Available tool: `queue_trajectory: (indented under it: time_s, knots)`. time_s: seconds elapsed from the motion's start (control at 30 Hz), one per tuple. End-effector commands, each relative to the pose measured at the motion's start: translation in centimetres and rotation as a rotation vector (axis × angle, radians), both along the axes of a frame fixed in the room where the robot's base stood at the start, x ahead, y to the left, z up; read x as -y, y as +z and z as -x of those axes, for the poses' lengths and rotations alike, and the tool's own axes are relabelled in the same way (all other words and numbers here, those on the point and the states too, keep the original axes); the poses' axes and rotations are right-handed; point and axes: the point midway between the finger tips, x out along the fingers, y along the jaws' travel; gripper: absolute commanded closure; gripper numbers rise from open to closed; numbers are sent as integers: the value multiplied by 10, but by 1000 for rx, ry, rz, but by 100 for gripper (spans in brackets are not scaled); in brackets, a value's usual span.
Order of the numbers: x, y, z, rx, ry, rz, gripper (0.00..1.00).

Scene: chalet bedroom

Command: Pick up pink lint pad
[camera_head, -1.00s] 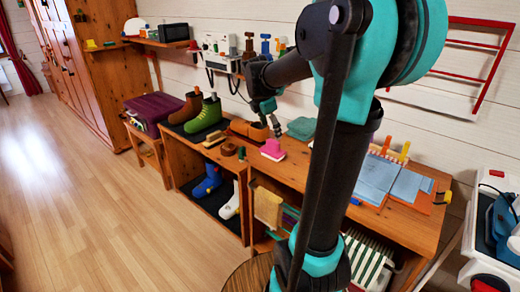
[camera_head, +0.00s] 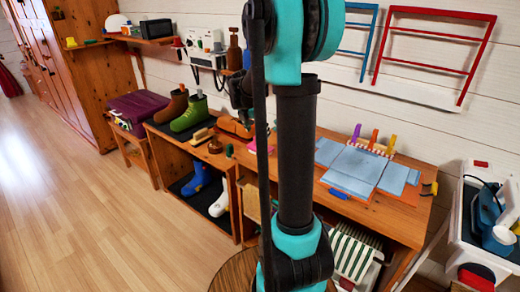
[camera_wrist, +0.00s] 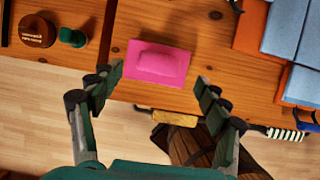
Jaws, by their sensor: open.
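The pink lint pad (camera_wrist: 158,62) lies flat on the wooden bench top (camera_wrist: 205,35) near its front edge in the wrist view. It has a raised pink grip along its middle. My gripper (camera_wrist: 160,80) is open and empty, with one finger on each side of the pad's lower edge in the picture. I cannot tell how high the fingers are above the bench.
A round brown tin (camera_wrist: 37,31) and a green knob (camera_wrist: 72,37) sit left of the pad. Folded blue cloth (camera_wrist: 290,35) on an orange board lies to the right. A yellow-handled brush (camera_wrist: 174,118) shows below the bench edge. Boots (camera_head: 188,115) stand farther left.

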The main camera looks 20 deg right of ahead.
Motion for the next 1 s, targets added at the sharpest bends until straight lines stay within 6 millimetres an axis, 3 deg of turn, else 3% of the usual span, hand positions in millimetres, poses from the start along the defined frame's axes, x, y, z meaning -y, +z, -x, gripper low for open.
queue_trajectory:
  time_s: [0.23, 0.5, 0.83, 1.0]
  knots:
    - [5, -16, -4, 0, 0, 0, 24]
    - [16, -49, -13, 0, -2, 0, 24]
    - [18, -55, -14, 0, 0, 0, 24]
    - [18, -55, -14, 0, 0, 0, 45]
